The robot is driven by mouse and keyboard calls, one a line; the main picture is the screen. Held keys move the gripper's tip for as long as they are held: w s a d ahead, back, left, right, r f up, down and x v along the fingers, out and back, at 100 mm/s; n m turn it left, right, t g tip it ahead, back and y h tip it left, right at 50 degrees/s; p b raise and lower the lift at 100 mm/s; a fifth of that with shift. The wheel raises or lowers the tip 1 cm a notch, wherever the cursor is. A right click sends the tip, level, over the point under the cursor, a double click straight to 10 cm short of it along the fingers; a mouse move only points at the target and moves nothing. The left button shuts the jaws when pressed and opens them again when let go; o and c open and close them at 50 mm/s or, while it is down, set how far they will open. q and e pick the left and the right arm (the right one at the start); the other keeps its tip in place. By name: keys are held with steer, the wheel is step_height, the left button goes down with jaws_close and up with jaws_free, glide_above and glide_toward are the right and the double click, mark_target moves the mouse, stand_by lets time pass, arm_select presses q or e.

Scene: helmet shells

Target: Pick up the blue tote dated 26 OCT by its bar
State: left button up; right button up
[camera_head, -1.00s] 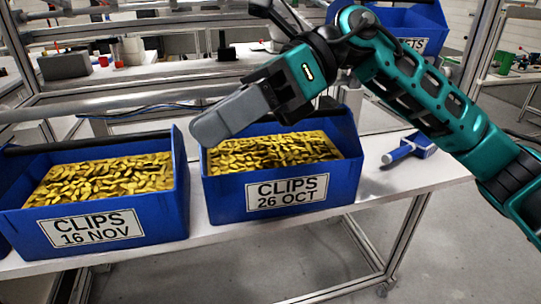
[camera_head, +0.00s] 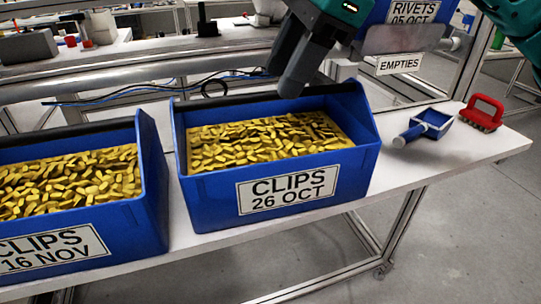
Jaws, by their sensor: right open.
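The blue tote labelled CLIPS 26 OCT (camera_head: 212,205) stands upright on the white bench, full of yellow clips (camera_head: 255,142). Its dark bar (camera_head: 225,100) runs along the back top edge, partly hidden by my right gripper. My right gripper (camera_head: 291,88) comes down from the top of the picture, grey fingers pointing down at the tote's back edge, near the bar. It is open and holds nothing visible. The fingers overlap in this view, so I cannot tell whether they straddle or touch the bar. My left gripper is not in view.
A blue tote labelled CLIPS 16 NOV (camera_head: 152,205) stands close on the left. A blue scoop (camera_head: 432,123) and red-handled brush (camera_head: 484,112) lie right on the white bench (camera_head: 415,178). A RIVETS 05 OCT tote (camera_head: 405,10) sits above, near an EMPTIES label (camera_head: 400,64). Frame rails run behind.

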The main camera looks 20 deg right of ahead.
mark_target(269, 99)
steer(key=x, duration=0.6)
steer(key=shift+f+b, duration=0.2)
steer(key=shift+b, duration=0.1)
steer(key=shift+w, duration=0.1)
steer(key=shift+c, duration=0.2)
jaws_close()
steer(key=shift+r, duration=0.1)
stand_by(0.8)
